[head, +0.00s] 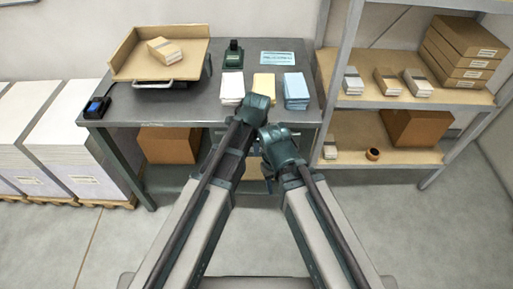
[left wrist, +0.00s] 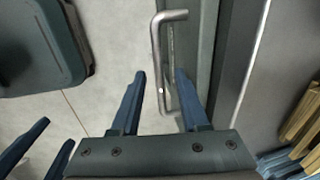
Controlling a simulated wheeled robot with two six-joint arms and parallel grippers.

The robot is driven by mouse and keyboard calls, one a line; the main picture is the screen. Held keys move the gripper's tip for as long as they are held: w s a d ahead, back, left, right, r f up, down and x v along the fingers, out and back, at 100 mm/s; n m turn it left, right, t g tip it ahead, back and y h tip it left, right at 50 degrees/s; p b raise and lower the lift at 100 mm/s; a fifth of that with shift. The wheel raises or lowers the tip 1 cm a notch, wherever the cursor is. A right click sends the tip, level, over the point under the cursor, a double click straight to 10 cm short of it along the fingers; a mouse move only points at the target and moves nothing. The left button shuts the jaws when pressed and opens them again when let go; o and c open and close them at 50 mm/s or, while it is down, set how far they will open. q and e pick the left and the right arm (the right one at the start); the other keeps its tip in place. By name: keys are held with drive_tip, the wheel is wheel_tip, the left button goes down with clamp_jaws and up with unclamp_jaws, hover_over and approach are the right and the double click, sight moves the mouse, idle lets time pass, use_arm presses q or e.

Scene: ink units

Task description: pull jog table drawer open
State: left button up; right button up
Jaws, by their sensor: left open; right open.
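The jog table (head: 150,108) is a grey metal bench against the back wall. Its drawer front (left wrist: 205,40) shows in the left wrist view as a grey-green panel below the table edge. A silver bar handle (left wrist: 157,45) stands out from it. My left gripper (left wrist: 160,75) is open, with one finger on each side of the handle's lower part; I cannot tell whether either touches it. In the head view my arms hide the drawer and handle. My right gripper (head: 268,175) is open and empty in front of the table; its fingers show at lower left in the wrist view.
On the table are a tilted wooden tray (head: 125,57), white (head: 232,86), yellow (head: 264,83) and blue (head: 296,86) stacks, and a green device (head: 233,57). A shelf rack (head: 345,60) stands close on the right. Paper pallets (head: 75,150) stand left.

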use_arm(q)
drive_tip(key=shift+c, duration=0.2)
clamp_jaws()
idle(1.2)
